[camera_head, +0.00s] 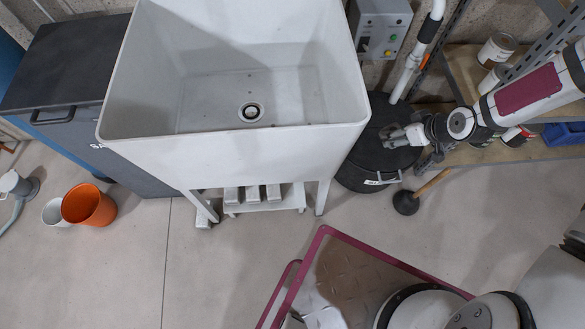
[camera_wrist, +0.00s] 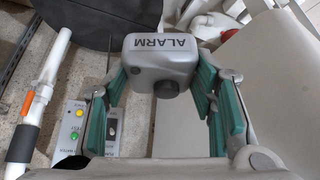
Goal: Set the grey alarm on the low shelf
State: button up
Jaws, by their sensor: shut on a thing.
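My gripper (camera_head: 397,137) is shut on the grey alarm, above the round black lid to the right of the sink. In the wrist view the alarm (camera_wrist: 158,55) sits between the teal finger pads of my gripper (camera_wrist: 160,82), with the word ALARM upside down and a dark round knob. In the head view the alarm is small and partly hidden by the gripper. A rack at the right has a lower wooden shelf (camera_head: 487,153), partly covered by my arm. A low white shelf (camera_head: 290,204) under the sink carries several grey blocks. Which is the low shelf I cannot tell.
The big white sink (camera_head: 235,155) stands left of my gripper. A grey control box (camera_head: 381,25) and white pipe (camera_head: 413,62) are behind it.

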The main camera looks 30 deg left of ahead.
jog(key=s+a+f+n+g+b, duration=0.1)
jog(key=a+f+n+g+b, duration=0.1)
jog(key=a+f+n+b, duration=0.65)
jog(key=s+a+f+g+b, duration=0.2)
jog(key=f+b, duration=0.4)
jog(key=f, duration=0.8)
jog(key=s+a+f+n+g+b, duration=0.15)
jog(key=a+f+n+b, duration=0.25)
jog(key=a+f+b, duration=0.55)
jog(key=b, duration=0.5)
send_near(287, 189)
jog(key=shift+n+g, duration=0.25)
jog(key=shift+g, duration=0.1)
jog(key=f, duration=0.1)
jog(key=w+d+f, duration=0.1)
jog(key=f, duration=0.1)
jog(key=shift+w+d+f, duration=0.3)
jog(key=shift+w+d, duration=0.05)
jog(key=shift+d, duration=0.05)
jog(key=shift+s+a, duration=0.35)
jog(key=shift+a, duration=0.2)
jog(key=s+a+b, duration=0.1)
jog(key=a+f+b, duration=0.1)
jog(key=a, duration=0.1)
jog(key=shift+s, duration=0.35)
jog(key=shift+f, duration=0.1)
jog(key=o, duration=1.2)
jog(key=shift+f, duration=0.1)
